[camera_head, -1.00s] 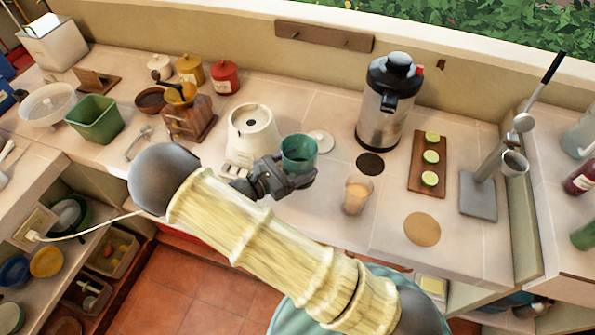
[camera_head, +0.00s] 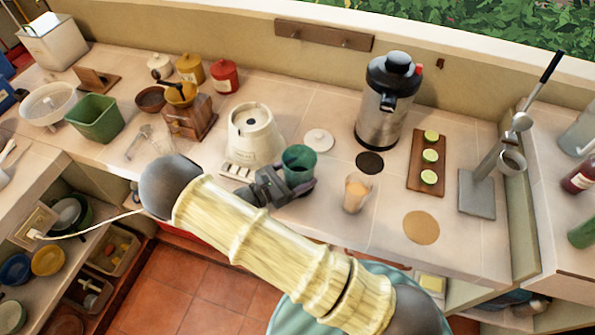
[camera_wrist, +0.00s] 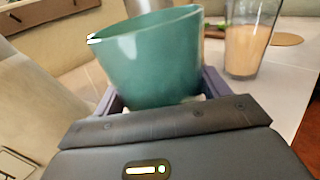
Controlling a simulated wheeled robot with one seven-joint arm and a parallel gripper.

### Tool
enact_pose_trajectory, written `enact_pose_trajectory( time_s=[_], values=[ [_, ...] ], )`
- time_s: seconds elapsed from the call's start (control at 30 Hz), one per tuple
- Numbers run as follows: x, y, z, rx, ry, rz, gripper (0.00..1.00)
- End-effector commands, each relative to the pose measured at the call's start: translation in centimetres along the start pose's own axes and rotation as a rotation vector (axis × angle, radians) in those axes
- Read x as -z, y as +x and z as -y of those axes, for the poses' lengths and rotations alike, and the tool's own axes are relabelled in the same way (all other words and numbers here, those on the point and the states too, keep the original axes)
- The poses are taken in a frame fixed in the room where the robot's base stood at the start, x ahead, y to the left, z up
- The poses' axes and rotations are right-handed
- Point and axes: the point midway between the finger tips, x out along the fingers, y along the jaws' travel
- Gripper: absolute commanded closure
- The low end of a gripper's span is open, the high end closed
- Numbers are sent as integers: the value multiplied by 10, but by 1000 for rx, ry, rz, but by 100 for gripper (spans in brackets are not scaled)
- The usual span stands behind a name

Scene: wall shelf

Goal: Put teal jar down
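A glass of tan drink (camera_head: 356,192) stands close to the right of the jar. The white blender base (camera_head: 253,138) is at its left, a white lid (camera_head: 318,140) behind. A dark round mat (camera_head: 370,163), a cork disc (camera_head: 421,228) and a steel dispenser (camera_head: 385,115) are further right.

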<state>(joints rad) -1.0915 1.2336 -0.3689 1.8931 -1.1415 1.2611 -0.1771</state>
Motion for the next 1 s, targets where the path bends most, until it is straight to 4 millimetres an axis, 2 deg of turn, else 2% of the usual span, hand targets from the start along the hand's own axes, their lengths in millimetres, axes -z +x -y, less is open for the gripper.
enact_pose_trajectory(
  time_s=[0.03,0.1,0.47,0.67,1.0],
  values=[
    [0,0,0,-1,0,-1,15],
    [0,0,0,-1,0,-1,5],
    [-5,0,0,1,0,0,5],
    [0,-25,-1,-3,2,-3,5],
    [0,-91,-1,-2,1,-3,5]
  ],
)
